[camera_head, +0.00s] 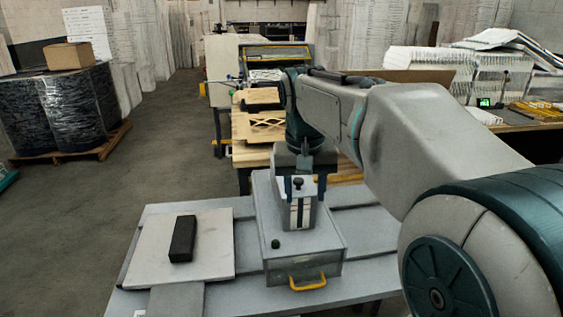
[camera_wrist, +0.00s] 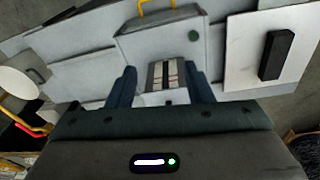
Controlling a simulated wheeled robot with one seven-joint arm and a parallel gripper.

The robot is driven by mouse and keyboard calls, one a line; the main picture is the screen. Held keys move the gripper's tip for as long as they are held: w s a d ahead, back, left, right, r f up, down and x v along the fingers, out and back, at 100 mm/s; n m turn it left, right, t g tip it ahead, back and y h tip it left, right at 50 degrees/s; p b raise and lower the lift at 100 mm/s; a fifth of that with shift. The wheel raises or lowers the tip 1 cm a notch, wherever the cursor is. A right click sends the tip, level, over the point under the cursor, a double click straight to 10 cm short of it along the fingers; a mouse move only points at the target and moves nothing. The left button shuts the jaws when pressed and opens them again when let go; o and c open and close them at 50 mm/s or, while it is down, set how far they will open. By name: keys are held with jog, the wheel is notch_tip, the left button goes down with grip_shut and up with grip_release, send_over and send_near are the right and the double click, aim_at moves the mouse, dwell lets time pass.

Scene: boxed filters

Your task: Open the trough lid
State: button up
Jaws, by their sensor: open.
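The grey trough (camera_head: 330,268) is a box on the table with a yellow handle (camera_head: 307,283) on its front. Its flat grey top, apparently the lid (camera_head: 268,212), lies level and looks closed. A small dark green knob (camera_head: 276,243) sits at the top's front left; it also shows in the wrist view (camera_wrist: 193,38). A pale block with dark stripes (camera_head: 300,214) stands on the top. My gripper (camera_wrist: 162,76) is open above the top, its blue fingers on either side of the striped block in the wrist view. Whether they touch it I cannot tell.
Left of the trough, a white board (camera_head: 213,240) carries a black block (camera_head: 182,238). The grey table (camera_head: 365,230) has bare room to the right, beneath my arm. A wooden bench (camera_head: 258,128) stands behind. Wrapped drums (camera_head: 62,110) stand on a pallet at far left.

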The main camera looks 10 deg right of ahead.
aim_at(299, 179)
jog(key=w+d+r+m+g+p, duration=0.1)
jog(key=w+d+r+m+p, duration=0.15)
jog(key=w+r, duration=0.85)
jog(key=shift+y, duration=0.4)
jog(key=f, duration=0.5)
jog(key=w+f+b, duration=0.1)
jog(key=f, duration=0.4)
jog(key=f+b, duration=0.1)
jog(key=f, duration=0.4)
jog(key=shift+w+a, duration=0.2)
jog(key=shift+a, duration=0.2)
jog(key=shift+c, duration=0.4)
jog(key=shift+r, duration=0.1)
grip_shut()
